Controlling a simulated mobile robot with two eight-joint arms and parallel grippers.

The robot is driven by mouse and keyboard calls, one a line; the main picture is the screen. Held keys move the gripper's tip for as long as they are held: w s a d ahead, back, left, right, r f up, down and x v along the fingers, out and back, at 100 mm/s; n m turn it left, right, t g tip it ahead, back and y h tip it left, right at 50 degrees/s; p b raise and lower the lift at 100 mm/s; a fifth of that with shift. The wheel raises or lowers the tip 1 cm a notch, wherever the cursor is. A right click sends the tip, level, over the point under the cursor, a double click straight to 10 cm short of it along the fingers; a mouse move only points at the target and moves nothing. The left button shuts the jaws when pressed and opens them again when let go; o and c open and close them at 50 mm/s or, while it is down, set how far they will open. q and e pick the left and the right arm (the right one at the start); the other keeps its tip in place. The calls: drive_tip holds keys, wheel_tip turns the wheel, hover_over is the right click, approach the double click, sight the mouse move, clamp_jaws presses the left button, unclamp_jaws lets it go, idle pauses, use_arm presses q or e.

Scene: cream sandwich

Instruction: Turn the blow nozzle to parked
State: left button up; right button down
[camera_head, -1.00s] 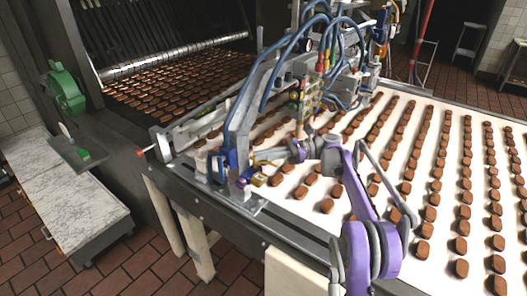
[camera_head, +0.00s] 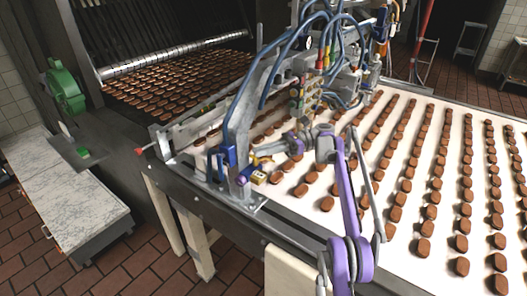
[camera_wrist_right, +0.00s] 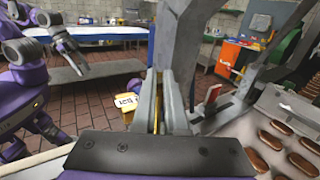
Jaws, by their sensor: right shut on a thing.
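My right gripper (camera_head: 272,149) reaches left over the belt's near edge to the machine's bracket. In the right wrist view its fingers (camera_wrist_right: 162,100) are shut on a thin brass-coloured piece (camera_wrist_right: 157,112), which appears to be part of the blow nozzle; the fingers hide most of it. A yellow tag (camera_head: 259,177) hangs just below the fingers; it shows lettering in the wrist view (camera_wrist_right: 125,104). My left gripper (camera_wrist_right: 74,66) seems to show at the left of the wrist view, away from the nozzle; its jaw state is unclear.
The white belt (camera_head: 405,150) carries rows of chocolate-coated pieces below the arm. A grey bracket (camera_head: 243,190) with blue hoses (camera_head: 240,100) stands close to my right gripper.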

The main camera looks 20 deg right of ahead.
drive_tip(key=shift+a+f, duration=0.15)
drive_tip(key=shift+f, duration=0.1)
drive_tip(key=c, duration=1)
unclamp_jaws()
drive_tip(key=shift+w, duration=0.1)
drive_tip(key=shift+o, duration=0.2)
